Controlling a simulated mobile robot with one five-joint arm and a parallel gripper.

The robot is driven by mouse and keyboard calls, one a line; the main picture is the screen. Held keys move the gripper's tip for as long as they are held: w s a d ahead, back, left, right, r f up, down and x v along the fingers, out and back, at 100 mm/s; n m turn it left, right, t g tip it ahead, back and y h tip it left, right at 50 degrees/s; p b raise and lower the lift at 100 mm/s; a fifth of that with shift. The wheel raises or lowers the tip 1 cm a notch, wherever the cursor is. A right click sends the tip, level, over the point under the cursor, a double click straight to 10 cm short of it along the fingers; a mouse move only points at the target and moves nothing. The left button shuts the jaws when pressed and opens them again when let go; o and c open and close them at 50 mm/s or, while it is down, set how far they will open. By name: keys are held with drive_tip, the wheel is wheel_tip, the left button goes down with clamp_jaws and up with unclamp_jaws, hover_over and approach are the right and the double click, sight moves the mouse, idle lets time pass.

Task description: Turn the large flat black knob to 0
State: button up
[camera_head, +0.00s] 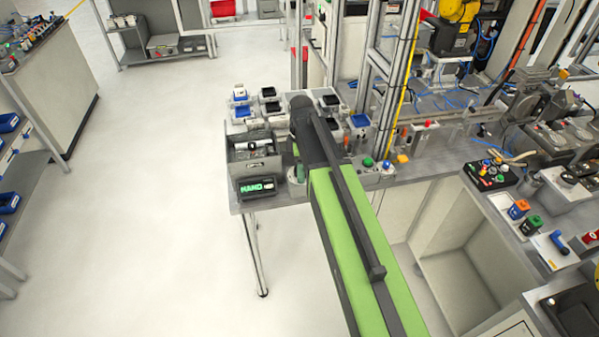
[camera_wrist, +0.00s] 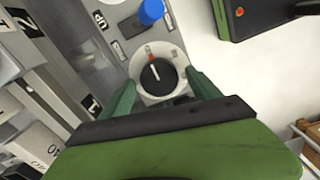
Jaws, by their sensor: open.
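In the wrist view a flat black knob (camera_wrist: 158,77) sits on a round pale base with a small red mark at its upper edge. A white pointer line on the knob points up in the picture, roughly toward the red mark. No 0 can be read beside it. My gripper (camera_wrist: 161,80) is open, with its green fingers apart on the left and right of the knob. I cannot tell whether either finger touches it. In the head view my arm reaches over the bench, and the knob cannot be made out there.
A blue knob (camera_wrist: 150,12) stands just above the black one in the wrist view. A dark box with a red button (camera_wrist: 240,12) is at upper right. Labelled plates fill the left side. In the head view, small devices crowd the bench around my arm, including a grey open box (camera_head: 240,151).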

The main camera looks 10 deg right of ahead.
drive_tip(key=shift+r, duration=0.1)
drive_tip(key=c, duration=1.4)
drive_tip(key=shift+a, duration=0.15)
